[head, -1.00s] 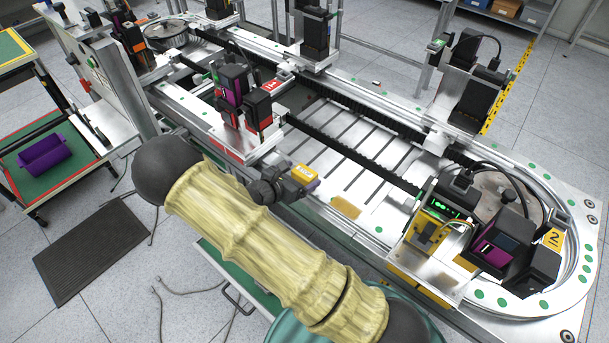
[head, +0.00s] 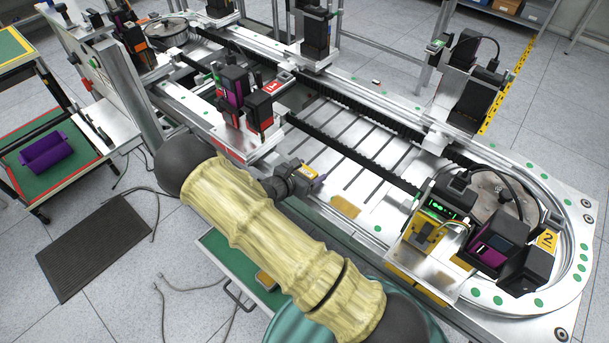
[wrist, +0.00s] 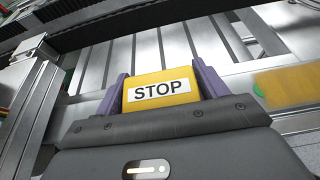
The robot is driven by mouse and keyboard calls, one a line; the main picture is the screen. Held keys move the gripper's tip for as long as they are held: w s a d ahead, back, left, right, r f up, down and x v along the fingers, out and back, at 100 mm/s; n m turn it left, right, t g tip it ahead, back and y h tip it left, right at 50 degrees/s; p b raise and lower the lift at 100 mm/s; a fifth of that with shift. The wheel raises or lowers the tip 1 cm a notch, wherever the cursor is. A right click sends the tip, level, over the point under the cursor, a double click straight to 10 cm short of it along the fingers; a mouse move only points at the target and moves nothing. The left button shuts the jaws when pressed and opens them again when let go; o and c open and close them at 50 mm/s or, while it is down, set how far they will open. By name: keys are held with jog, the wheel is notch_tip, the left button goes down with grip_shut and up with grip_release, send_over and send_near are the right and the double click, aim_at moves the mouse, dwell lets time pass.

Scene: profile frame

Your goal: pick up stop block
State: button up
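The stop block is yellow with a white "STOP" label (wrist: 160,91). In the wrist view it sits between the two purple fingers of my gripper (wrist: 161,88), with both fingers against its sides. In the head view my gripper (head: 314,184) is over the near side of the conveyor frame. A small yellow part of the stop block (head: 309,171) shows there beside the fingers. The gripper is shut on the block, and the block appears held above the metal bed. My yellow-sleeved forearm hides part of the near rail.
The slatted metal bed (head: 345,160) lies beyond the gripper. A carrier with black and purple parts (head: 240,105) stands to the left. A yellow station with a green display (head: 437,222) is at right. A partly hidden yellow item (head: 266,281) lies on the green surface below my arm.

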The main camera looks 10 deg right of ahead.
aim_at(309, 168)
jog(key=c, duration=0.7)
notch_tip(309, 168, up, 10)
jog(key=shift+b, duration=1)
